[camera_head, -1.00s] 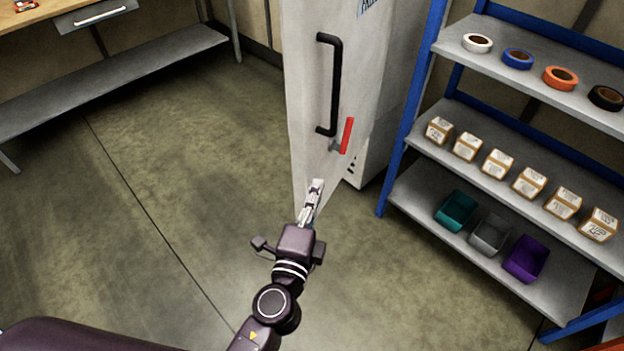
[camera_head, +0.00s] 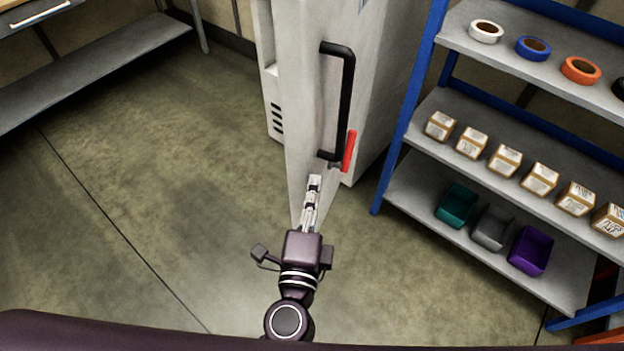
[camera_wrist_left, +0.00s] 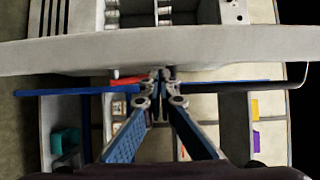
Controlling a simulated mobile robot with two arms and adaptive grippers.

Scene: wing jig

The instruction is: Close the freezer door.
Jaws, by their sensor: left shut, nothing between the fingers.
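The freezer door (camera_head: 306,120) is a tall pale panel in the middle of the head view, with a long black handle (camera_head: 346,100) and a red lever (camera_head: 349,151) below it. It stands open at an angle to the freezer body (camera_head: 268,75). My left gripper (camera_head: 315,181) is shut and empty, its tips at the lower part of the door below the handle. In the left wrist view the fingertips (camera_wrist_left: 160,76) meet or nearly meet the pale door (camera_wrist_left: 230,46); contact is unclear. The red lever (camera_wrist_left: 128,80) shows beside them. My right gripper is out of view.
A blue-framed shelf rack (camera_head: 410,110) stands close to the right, holding tape rolls, small boxes and coloured bins (camera_head: 457,204). A grey bench shelf (camera_head: 90,75) is at the upper left. The floor (camera_head: 150,190) left of the door is clear.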

